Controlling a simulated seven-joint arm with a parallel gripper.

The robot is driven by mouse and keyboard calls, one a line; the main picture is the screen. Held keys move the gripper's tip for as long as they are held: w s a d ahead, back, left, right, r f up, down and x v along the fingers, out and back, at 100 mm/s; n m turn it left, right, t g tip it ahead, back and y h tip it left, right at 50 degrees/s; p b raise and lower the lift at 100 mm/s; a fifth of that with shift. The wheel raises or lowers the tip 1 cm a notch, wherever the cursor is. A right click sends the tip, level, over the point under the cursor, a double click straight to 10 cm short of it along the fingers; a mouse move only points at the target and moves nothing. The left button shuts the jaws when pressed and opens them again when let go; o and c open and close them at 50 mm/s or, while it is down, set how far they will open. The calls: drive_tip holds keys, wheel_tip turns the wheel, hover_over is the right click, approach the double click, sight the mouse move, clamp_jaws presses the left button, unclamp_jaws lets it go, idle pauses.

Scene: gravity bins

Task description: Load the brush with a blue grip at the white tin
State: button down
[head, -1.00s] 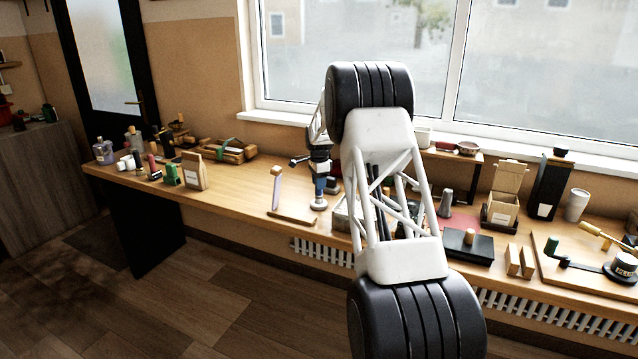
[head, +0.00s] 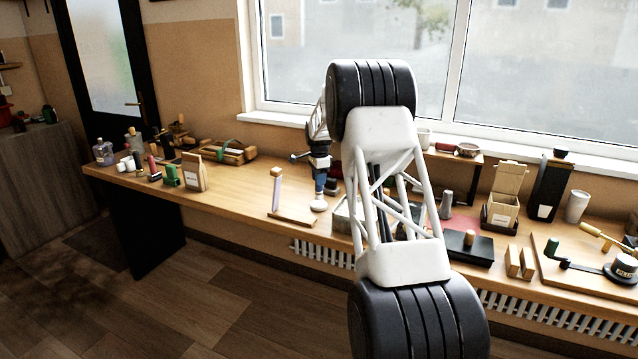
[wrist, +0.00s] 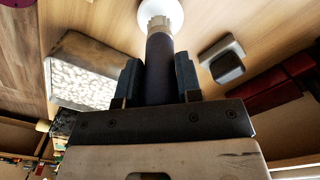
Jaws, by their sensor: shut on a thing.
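My gripper (head: 319,161) is shut on the brush with a blue grip (head: 320,181), held roughly upright over the bench. In the wrist view, both fingers of my gripper (wrist: 158,80) press on the sides of the dark blue grip (wrist: 160,65). The brush's pale end (wrist: 158,25) points away from the gripper and overlaps the white tin (wrist: 160,8). The white tin (head: 318,205) stands on the bench directly under the brush. I cannot tell whether the brush's tip touches the tin or is just above it.
In the wrist view, a box with pale speckled contents (wrist: 85,78) lies left of the brush and a small dark block (wrist: 226,66) lies right. A wooden stand with an upright (head: 276,192) is left of the tin. My arm hides part of the bench (head: 235,195).

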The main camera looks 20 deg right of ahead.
drive_tip(key=shift+r, duration=1.85)
